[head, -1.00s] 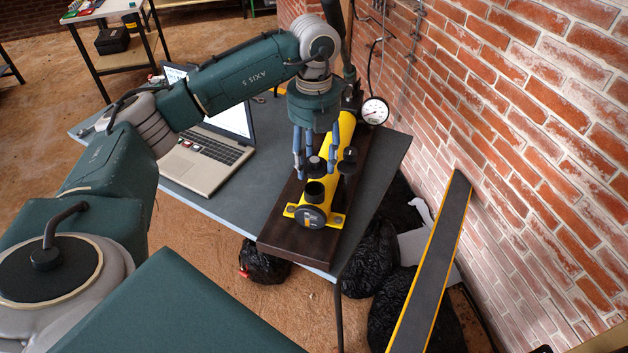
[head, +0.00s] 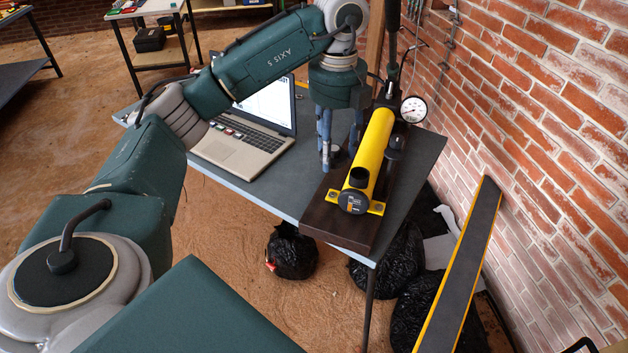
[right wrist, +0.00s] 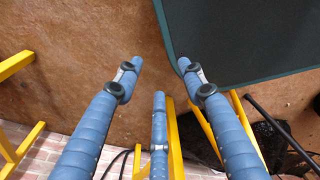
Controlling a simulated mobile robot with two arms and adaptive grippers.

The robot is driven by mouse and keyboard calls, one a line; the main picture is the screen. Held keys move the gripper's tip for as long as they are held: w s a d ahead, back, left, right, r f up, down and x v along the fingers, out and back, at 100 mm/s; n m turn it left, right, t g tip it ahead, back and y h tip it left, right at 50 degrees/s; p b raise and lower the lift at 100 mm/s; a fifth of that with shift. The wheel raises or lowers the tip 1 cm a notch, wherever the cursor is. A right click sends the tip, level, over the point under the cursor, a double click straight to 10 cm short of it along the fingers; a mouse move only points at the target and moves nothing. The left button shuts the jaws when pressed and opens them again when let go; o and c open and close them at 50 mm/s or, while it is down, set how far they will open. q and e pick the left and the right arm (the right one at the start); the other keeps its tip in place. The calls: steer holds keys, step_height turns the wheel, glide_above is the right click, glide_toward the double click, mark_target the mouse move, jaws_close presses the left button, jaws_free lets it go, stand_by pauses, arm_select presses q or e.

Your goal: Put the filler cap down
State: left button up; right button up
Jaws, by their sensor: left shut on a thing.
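The yellow pump (head: 376,140) lies on a dark wooden board (head: 322,222) on the table. A short black open neck (head: 359,177) stands up near its front end. My left gripper (head: 338,158) points down just left of the pump, with its blue fingers closed in. The filler cap is between the fingers and mostly hidden by them; I cannot tell whether it touches the surface below. My right gripper (right wrist: 160,75) shows in the right wrist view with its fingers spread and nothing between them.
An open laptop (head: 240,140) stands on the grey table (head: 270,184), left of the pump. A pressure gauge (head: 413,109) rises behind the pump, near the brick wall. A long yellow-edged plank (head: 460,265) leans at the right. Black bags (head: 291,252) lie below.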

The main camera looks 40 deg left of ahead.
arm_select(q)
step_height(320, 180, down, 3)
steer(key=s, duration=0.1)
arm_select(e)
steer(key=s+f, duration=0.1)
steer(key=s, duration=0.4)
arm_select(q)
glide_above(329, 223)
step_height(329, 223, down, 9)
step_height(329, 223, down, 3)
steer(key=shift+s+f+n, duration=0.1)
steer(key=shift+f+n, duration=0.05)
steer(key=shift+n, duration=0.15)
step_height(329, 223, down, 2)
steer(key=shift+f, duration=0.1)
step_height(329, 223, down, 3)
steer(key=shift+f, duration=0.7)
steer(key=o, duration=1)
steer(key=shift+r, duration=0.1)
steer(key=shift+c, duration=0.2)
steer(key=shift+o, duration=0.3)
arm_select(e)
steer(key=w, duration=0.4)
steer(key=shift+w+r, duration=0.3)
arm_select(q)
steer(key=shift+r, duration=0.1)
arm_select(e)
steer(key=shift+s, duration=0.15)
